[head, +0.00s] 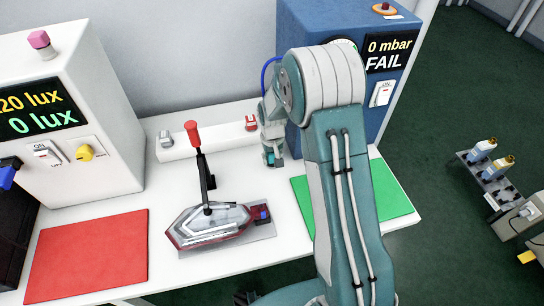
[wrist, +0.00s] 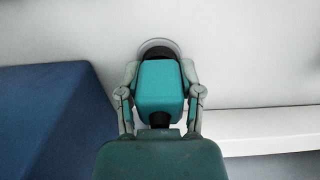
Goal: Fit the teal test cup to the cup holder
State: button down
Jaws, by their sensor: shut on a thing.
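My gripper (head: 273,150) reaches down beside the front left of the blue test cabinet, above the white bench. In the wrist view my gripper (wrist: 161,100) has one finger on each side of the teal test cup (wrist: 160,88) and is shut on it. A round grey rim (wrist: 158,47) shows just beyond the cup against a pale surface; I cannot tell whether it belongs to the cup or to the holder. In the head view only a little teal (head: 270,158) shows between the fingers. I cannot clearly make out the cup holder; my arm hides part of the area.
A tail lamp (head: 215,222) lies under a red-handled clamp (head: 193,134) left of my gripper. A white rail (head: 205,145) runs along the back. The blue cabinet (head: 300,20) reads 0 mbar FAIL. Red (head: 88,255) and green (head: 392,190) mats lie on the bench.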

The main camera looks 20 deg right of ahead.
jog(key=shift+c, duration=0.9)
grip_release()
notch_tip(320, 180, up, 12)
jog(key=shift+f, duration=0.1)
